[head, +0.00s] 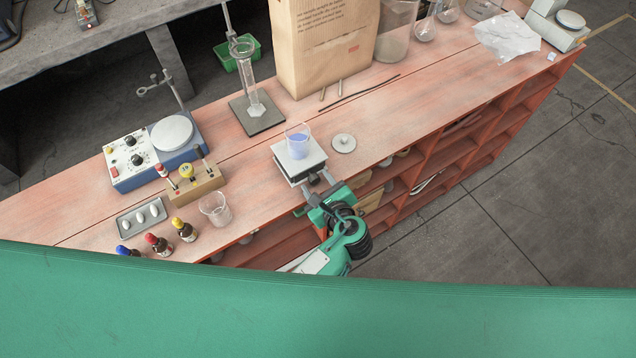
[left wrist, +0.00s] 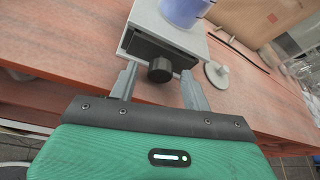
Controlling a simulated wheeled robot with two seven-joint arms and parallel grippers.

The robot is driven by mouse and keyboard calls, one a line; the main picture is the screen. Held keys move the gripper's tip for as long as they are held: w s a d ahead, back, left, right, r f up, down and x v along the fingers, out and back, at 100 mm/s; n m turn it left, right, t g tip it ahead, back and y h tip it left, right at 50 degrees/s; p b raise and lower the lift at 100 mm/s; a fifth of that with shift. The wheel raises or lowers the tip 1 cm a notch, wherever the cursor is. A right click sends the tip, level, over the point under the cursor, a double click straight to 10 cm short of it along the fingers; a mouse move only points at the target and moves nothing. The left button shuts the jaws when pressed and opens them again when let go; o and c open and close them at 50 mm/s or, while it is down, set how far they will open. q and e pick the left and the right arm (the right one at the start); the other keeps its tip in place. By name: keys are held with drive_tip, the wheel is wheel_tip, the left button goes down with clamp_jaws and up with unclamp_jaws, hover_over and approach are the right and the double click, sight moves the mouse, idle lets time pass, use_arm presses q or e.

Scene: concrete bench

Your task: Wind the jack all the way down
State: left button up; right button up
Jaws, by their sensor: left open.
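The lab jack (head: 300,159) stands near the bench's front edge, with a light square top plate. A beaker of blue liquid (head: 298,142) stands on the plate. In the left wrist view the jack (left wrist: 163,38) shows its dark front and a round black knob (left wrist: 160,69). My left gripper (head: 319,185) is at the jack's front, open. In the left wrist view its fingers (left wrist: 160,88) stand on either side of the knob, with gaps; I cannot tell whether their tips reach its depth. The beaker's base (left wrist: 182,12) shows above. My right gripper is not in view.
A round metal weight (head: 343,143) sits just right of the jack. A glass beaker (head: 215,208), dropper bottles (head: 185,230) and a blue stirrer (head: 155,150) stand to the left. A cylinder on a dark base (head: 257,115) and paper bag (head: 322,45) stand behind. Open shelves lie below the front edge.

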use_arm(q)
drive_tip(key=p+v, duration=0.7)
drive_tip(key=v, duration=0.6)
drive_tip(key=shift+s+d+p, duration=0.25)
drive_tip(key=shift+s+p, duration=0.05)
drive_tip(key=shift+s, duration=0.05)
drive_tip(key=shift+r, duration=0.1)
